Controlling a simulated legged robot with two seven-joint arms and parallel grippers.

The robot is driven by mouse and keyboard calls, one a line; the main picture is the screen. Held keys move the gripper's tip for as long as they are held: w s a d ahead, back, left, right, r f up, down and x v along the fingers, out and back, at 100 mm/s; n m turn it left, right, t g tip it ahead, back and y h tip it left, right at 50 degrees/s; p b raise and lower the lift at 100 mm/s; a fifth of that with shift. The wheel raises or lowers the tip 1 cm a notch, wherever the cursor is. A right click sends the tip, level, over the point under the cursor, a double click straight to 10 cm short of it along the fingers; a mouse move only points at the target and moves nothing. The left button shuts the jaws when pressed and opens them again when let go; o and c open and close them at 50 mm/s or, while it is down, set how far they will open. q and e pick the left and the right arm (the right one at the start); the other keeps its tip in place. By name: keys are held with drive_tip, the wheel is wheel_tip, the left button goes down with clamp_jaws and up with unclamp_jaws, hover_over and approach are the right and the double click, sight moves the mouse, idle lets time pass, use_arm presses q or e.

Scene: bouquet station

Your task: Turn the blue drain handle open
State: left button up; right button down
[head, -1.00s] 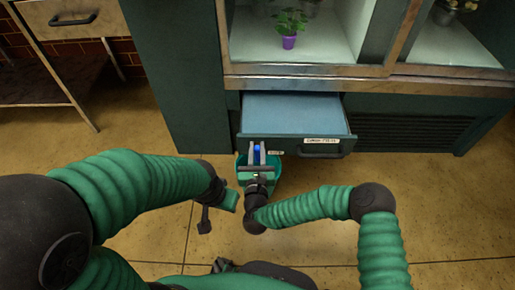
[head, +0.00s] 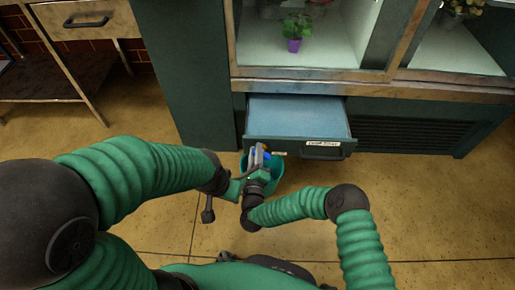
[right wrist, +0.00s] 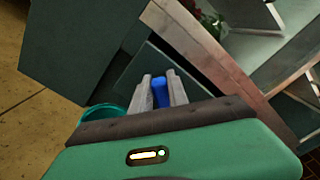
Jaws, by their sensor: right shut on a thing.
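The blue drain handle (right wrist: 160,92) shows between the two grey fingers of my right gripper (right wrist: 162,90) in the right wrist view. The fingers are shut on it. In the head view a bit of the blue handle (head: 265,154) shows by the right gripper (head: 259,154), just below the drawer front, with a small orange patch beside it. The right gripper is rolled, and the cabinet appears tilted in the wrist view. My left gripper (head: 221,197) hangs to the left of the right one, seen from behind; its fingers cannot be made out.
A teal bucket (head: 274,175) stands on the floor under the handle, partly hidden by my right gripper. A pulled-out drawer (head: 300,117) with a dark front is above it. A purple flowerpot (head: 294,45) stands in the cabinet. Open floor lies to the right.

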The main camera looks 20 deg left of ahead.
drive_tip(key=n, duration=0.1)
drive_tip(key=n+p, duration=0.1)
drive_tip(key=n, duration=0.1)
drive_tip(key=f+n, duration=0.1)
drive_tip(key=shift+s+a+n+p, duration=0.25)
drive_tip(key=shift+a+n+p, duration=0.05)
drive_tip(key=shift+a, duration=0.1)
drive_tip(key=shift+f+n+p, duration=0.2)
drive_tip(key=shift+f+n, duration=0.05)
drive_tip(key=shift+n, duration=0.5)
drive_tip(key=shift+f+n+p, duration=0.15)
drive_tip(key=shift+f+n, duration=0.05)
drive_tip(key=shift+n, duration=0.55)
drive_tip(key=shift+f, duration=0.1)
drive_tip(key=c, duration=1.3)
unclamp_jaws()
drive_tip(key=shift+a, duration=0.1)
drive_tip(key=p+v, duration=0.7)
drive_tip(key=v, duration=0.9)
drive_tip(key=shift+s, duration=0.35)
